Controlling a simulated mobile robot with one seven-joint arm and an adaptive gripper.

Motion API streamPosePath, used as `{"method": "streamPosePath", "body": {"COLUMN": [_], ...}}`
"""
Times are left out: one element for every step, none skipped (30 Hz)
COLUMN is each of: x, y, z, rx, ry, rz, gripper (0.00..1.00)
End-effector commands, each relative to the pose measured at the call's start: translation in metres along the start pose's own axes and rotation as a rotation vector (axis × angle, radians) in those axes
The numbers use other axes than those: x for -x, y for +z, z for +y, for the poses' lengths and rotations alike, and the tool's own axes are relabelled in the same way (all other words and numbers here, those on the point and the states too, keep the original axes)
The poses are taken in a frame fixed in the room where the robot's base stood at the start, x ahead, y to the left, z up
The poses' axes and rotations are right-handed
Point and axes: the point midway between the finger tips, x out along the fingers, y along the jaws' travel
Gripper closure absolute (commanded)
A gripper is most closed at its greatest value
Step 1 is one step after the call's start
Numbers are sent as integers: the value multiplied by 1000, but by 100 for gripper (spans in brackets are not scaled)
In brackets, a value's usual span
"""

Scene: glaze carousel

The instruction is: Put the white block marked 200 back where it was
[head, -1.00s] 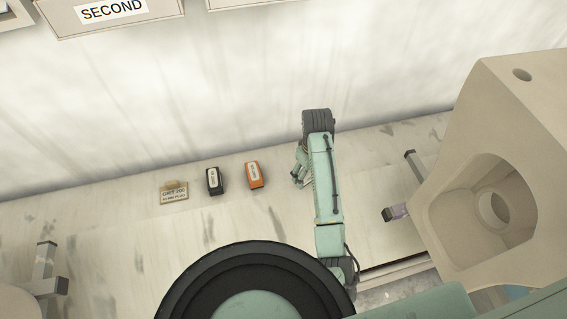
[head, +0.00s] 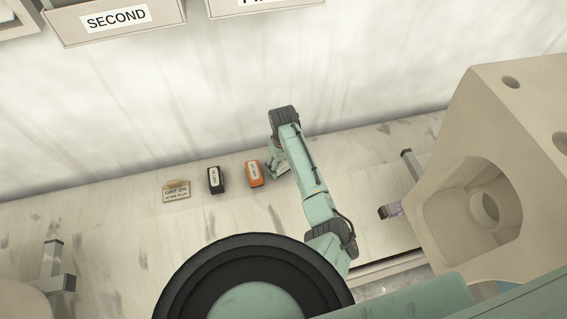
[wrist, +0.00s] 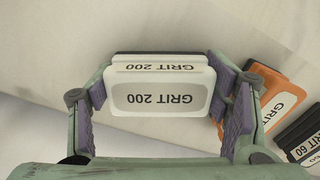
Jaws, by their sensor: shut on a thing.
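The white block marked GRIT 200 (wrist: 160,94) sits between the fingers of my gripper (wrist: 168,100) in the wrist view. My gripper is shut on its two ends. Its label reads upside down there, and a dark layer shows along its far edge. In the head view my gripper (head: 276,167) is over the counter, just right of the orange block, and my arm hides the white block. A small tan sign reading GRIT 200 (head: 176,193) stands on the counter to the left. I cannot tell how high the block is above the counter.
An orange block (head: 254,175) and a black block (head: 216,181) marked GRIT 60 (wrist: 302,142) stand between my gripper and the sign. A large beige housing (head: 520,140) is at right. Labelled bins (head: 115,28) hang above.

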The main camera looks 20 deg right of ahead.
Motion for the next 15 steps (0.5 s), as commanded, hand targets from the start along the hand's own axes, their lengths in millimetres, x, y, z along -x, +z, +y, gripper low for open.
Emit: {"method": "streamPosePath", "body": {"x": [0,0,-1,-2,-3,-4,-4,-3,-3,-3,-3,-3,-3,-3,-3], "y": [0,0,0,0,0,0,0,0,0,0,0,0,0,0,0], "z": [0,0,0,0,0,0,0,0,0,0,0,0,0,0,0], "rx": [0,0,0,0,0,0,0,0,0,0,0,0,0,0,0], "ry": [0,0,0,0,-1,-1,-1,-1,-1,0,0,0,0,0,0], "rz": [0,0,0,0,0,1,1,1,1,1,1,1,1,1,1], "gripper": [56,56,56,56,56,56,28,26,24,22,20,17,15,13,10]}}
